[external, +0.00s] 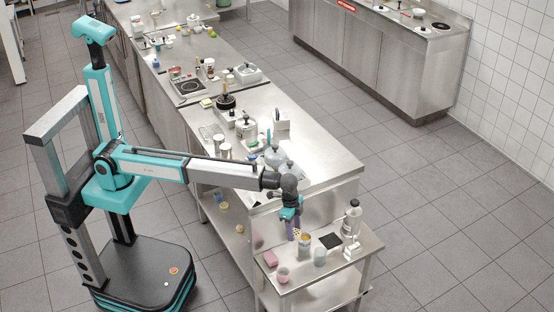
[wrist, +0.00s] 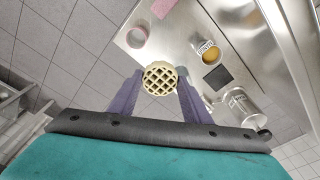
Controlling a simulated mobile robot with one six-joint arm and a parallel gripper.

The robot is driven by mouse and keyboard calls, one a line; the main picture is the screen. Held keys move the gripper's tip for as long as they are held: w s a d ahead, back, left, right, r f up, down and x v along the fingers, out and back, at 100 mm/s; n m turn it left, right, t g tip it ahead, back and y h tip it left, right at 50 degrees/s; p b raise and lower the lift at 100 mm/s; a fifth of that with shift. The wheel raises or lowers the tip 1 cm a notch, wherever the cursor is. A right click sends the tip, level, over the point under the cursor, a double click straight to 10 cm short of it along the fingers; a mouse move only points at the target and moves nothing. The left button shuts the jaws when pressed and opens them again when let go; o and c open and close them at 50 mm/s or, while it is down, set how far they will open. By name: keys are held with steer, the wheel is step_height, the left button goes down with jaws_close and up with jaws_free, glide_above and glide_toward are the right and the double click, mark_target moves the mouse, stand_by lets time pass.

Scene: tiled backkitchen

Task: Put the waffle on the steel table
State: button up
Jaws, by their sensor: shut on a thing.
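The waffle (wrist: 159,78) is round and pale golden with a dark grid, seen in the wrist view between the two purple fingers of my gripper (wrist: 158,84). The fingers are shut on it. The gap between waffle and table is hard to judge.

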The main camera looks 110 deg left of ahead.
steer(key=s+r+n, duration=0.1)
steer(key=s+r, duration=0.3)
steer(key=s, duration=0.8)
steer(key=s+r+n, duration=0.1)
steer(key=s+r, duration=0.3)
steer(key=s, duration=0.7)
steer(key=shift+s+a+r, duration=0.35)
steer(key=shift+a+r, duration=0.05)
steer(key=shift+w, duration=0.1)
